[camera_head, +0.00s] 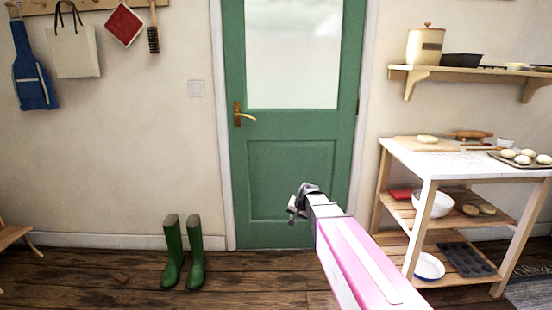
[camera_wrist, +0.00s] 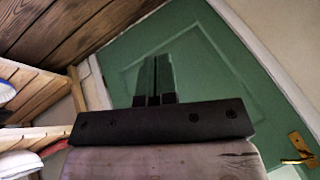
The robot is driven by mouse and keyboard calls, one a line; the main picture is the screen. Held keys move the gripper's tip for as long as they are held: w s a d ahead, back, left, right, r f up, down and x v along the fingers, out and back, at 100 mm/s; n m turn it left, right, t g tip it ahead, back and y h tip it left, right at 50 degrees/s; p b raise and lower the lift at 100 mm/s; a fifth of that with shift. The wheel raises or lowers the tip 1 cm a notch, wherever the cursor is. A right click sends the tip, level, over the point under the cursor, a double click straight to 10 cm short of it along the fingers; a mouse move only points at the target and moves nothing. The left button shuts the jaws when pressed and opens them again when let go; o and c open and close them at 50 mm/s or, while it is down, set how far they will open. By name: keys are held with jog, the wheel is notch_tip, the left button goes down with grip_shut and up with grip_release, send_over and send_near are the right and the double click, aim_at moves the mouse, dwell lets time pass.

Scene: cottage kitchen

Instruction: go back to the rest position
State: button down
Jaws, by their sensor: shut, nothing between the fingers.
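My arm reaches forward from the lower right in the head view, with my gripper (camera_head: 297,207) at its far end, in front of the lower part of the green door (camera_head: 292,170). In the wrist view my gripper (camera_wrist: 154,80) shows with its two fingers together, shut and empty. The green door (camera_wrist: 215,75) fills the background there, apparently beyond the fingertips. I cannot tell the exact gap between the gripper and the door.
A wooden baking table (camera_head: 405,160) with lower shelves stands to the right of my arm. Green boots (camera_head: 172,252) stand by the wall left of the door. A wall shelf (camera_head: 470,76) hangs at upper right. The floor (camera_head: 250,275) before the door is mostly clear.

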jog(key=s+d+f+n+g+h, duration=0.1)
jog(key=s+d+f, duration=0.3)
jog(key=s, duration=0.8)
jog(key=s+d+f+n+g+h, duration=0.1)
jog(key=s+d+f+g+h, duration=0.1)
jog(key=s+d, duration=0.5)
jog(key=s+f+g, duration=0.1)
jog(key=s+f, duration=0.1)
jog(key=s, duration=0.3)
jog(key=shift+f+g+h, duration=0.3)
jog(key=shift+g, duration=0.1)
